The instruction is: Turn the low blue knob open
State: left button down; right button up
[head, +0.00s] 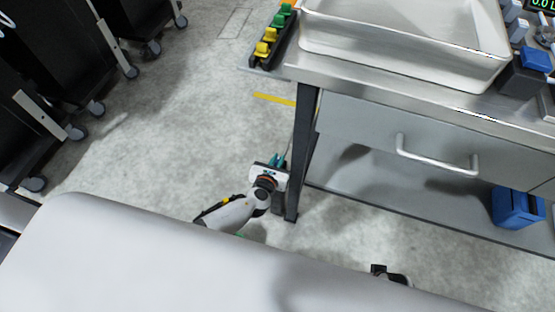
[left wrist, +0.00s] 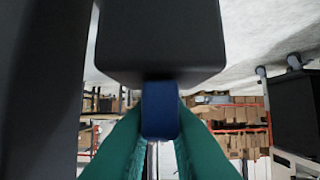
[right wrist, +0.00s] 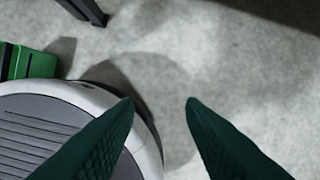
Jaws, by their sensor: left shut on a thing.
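In the left wrist view the blue knob (left wrist: 160,108) sticks out from the dark box-shaped body (left wrist: 160,40). It shows as an upright rounded bar. My left gripper (left wrist: 160,140) has its green fingers on both sides of the knob, shut on it. In the head view my left gripper (head: 277,161) is low beside the table's near left leg, and the knob is hidden there. My right gripper (right wrist: 160,105) is open and empty above the floor in the right wrist view. Only a small part of the right arm shows at the bottom of the head view.
The steel table (head: 370,92) carries a large metal tray (head: 405,45). Its dark leg (head: 301,150) stands close to my left gripper. A row of yellow and green knobs (head: 272,35) is at the table's left end. A blue box (head: 515,207) sits on the lower shelf.

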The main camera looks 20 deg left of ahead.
pick_arm(q)
jog(key=shift+s+f, duration=0.25)
jog(key=shift+f, duration=0.05)
jog(key=c, duration=1.5)
grip_release()
jog(key=shift+c, duration=0.2)
jog(key=shift+o, duration=0.5)
jog(key=shift+w+r, duration=0.1)
jog(key=shift+r, duration=0.05)
